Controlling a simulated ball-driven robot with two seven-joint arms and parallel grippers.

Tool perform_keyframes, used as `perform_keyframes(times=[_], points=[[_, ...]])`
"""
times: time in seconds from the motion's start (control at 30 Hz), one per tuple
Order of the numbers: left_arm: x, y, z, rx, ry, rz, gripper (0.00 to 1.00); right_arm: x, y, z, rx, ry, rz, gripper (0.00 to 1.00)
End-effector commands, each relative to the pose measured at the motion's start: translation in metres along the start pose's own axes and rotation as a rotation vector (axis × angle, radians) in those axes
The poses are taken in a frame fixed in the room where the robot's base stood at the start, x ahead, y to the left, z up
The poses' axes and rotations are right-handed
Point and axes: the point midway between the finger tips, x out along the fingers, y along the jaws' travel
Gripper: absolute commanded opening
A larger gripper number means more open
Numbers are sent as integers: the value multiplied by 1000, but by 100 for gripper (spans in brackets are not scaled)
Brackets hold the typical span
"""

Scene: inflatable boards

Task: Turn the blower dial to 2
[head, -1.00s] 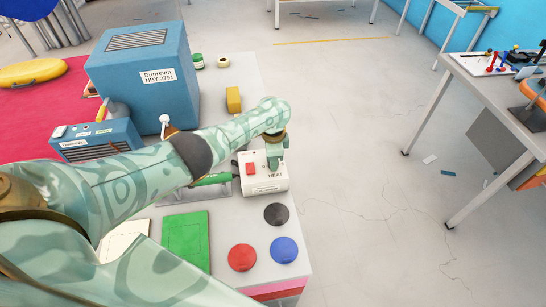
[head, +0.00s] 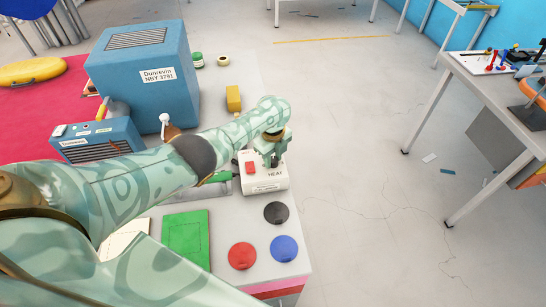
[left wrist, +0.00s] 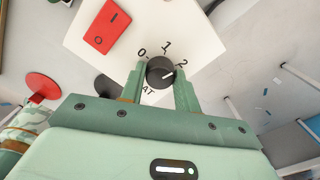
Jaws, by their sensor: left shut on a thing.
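The white control box (head: 264,184), marked HEAT, sits near the right edge of the grey bench. It bears a red rocker switch (head: 250,168), also in the left wrist view (left wrist: 107,27), and a black dial (left wrist: 159,70) with the numbers 0, 1 and 2 around it. The dial's white mark points to the right and slightly up, roughly toward the 2. My left gripper (head: 272,158) is over the box; in the left wrist view its two fingers (left wrist: 160,82) are shut on the dial, one on each side. My right gripper is not in view.
A large blue machine (head: 148,85) and a smaller blue unit (head: 98,142) stand at the left. A yellow block (head: 233,98), a green mat (head: 187,240) and red (head: 242,257), blue (head: 284,249) and black discs (head: 276,213) lie on the bench. Open floor lies right of it.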

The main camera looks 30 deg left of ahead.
Motion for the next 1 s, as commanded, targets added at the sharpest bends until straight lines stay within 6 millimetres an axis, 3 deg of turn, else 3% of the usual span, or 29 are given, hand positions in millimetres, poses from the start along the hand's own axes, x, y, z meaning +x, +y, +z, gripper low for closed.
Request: perform_keyframes(times=[0.43,1.0], points=[[1,0,-1,252,3,1,9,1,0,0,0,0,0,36],[1,0,-1,299,3,1,9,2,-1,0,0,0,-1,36]])
